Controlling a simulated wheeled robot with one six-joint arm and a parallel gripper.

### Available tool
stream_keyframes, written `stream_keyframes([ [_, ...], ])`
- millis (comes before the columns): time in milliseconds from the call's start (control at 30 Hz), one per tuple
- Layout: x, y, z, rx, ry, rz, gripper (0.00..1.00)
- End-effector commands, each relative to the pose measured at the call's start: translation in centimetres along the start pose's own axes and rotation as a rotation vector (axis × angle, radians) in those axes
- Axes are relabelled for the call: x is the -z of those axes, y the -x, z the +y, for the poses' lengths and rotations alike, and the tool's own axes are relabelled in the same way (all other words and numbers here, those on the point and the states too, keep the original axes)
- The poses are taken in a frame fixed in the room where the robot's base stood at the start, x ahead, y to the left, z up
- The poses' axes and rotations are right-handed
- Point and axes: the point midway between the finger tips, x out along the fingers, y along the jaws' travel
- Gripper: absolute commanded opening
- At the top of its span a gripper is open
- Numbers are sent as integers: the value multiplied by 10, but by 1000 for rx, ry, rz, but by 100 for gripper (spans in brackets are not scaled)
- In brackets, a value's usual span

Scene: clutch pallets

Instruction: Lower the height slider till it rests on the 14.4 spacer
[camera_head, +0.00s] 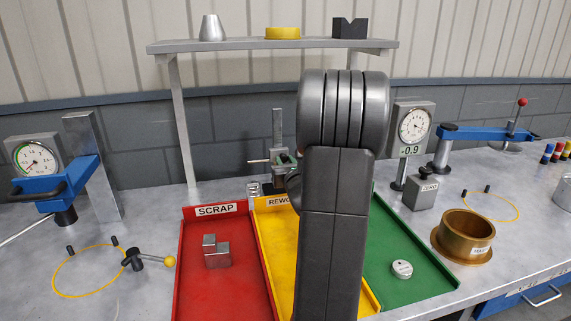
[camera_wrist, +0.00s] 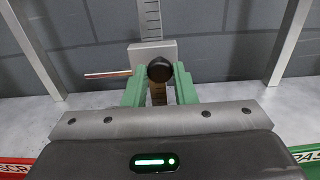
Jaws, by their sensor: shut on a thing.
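The height gauge stands behind the trays; its upright scale (camera_head: 278,130) shows in the head view, with the height slider (camera_head: 284,160) low on it. In the wrist view the slider (camera_wrist: 150,54) is a grey block on the ruled column, with a thin scriber pointing left and a black knob (camera_wrist: 160,69) in front. My gripper (camera_wrist: 159,83) has green fingers, one on each side of the knob, shut on it. In the head view my arm hides part of the gripper. The 14.4 spacer cannot be made out; the area under the slider is mostly covered by the fingers and gripper body.
The red SCRAP tray (camera_head: 188,275) holds a grey stepped block (camera_head: 216,252). The yellow rework tray (camera_head: 262,225) is partly behind my arm. The green tray (camera_head: 425,285) holds a white round piece (camera_head: 402,269). A shelf (camera_head: 230,46) spans above the gauge.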

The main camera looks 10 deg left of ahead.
Motion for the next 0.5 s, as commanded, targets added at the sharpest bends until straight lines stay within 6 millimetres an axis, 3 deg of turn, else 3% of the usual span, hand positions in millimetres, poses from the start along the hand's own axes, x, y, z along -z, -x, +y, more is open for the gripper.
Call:
stream_keyframes([
  [33, 14, 0, 0, 0, 0, 2, 0],
  [500, 70, 0, 0, 0, 1, 2, 0],
])
